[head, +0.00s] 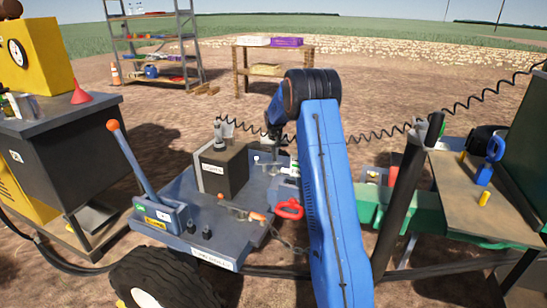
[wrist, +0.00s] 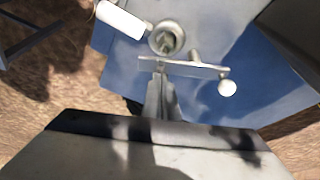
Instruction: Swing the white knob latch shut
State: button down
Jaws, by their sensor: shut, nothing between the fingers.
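The white knob latch (wrist: 200,70) is a flat metal bar with a round white knob (wrist: 228,88) at its right end in the wrist view. It lies above the blue-grey deck, close to a round metal fitting (wrist: 166,38) and a short upright pin (wrist: 195,56). My gripper (wrist: 160,88) is shut and empty. Its fingertips are at the bar's left part, away from the knob; I cannot tell whether they touch it. In the head view the latch (head: 270,162) is small, just below my gripper (head: 274,146), and partly hidden by my arm.
A white rounded piece (wrist: 120,19) lies left of the fitting. On the deck (head: 185,195), a dark box (head: 222,170) stands left of the latch, with a blue orange-tipped lever (head: 132,160) farther left. A red handle (head: 289,208) and an orange-ended lever (head: 242,209) are nearer.

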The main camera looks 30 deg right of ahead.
jog(key=shift+s+a+m, duration=0.1)
jog(key=shift+s+m, duration=0.05)
jog(key=shift+m, duration=0.15)
jog(key=shift+s+a, duration=0.3)
jog(key=shift+s, duration=0.55)
jog(key=shift+s+a+f, duration=0.15)
jog(key=shift+s, duration=0.1)
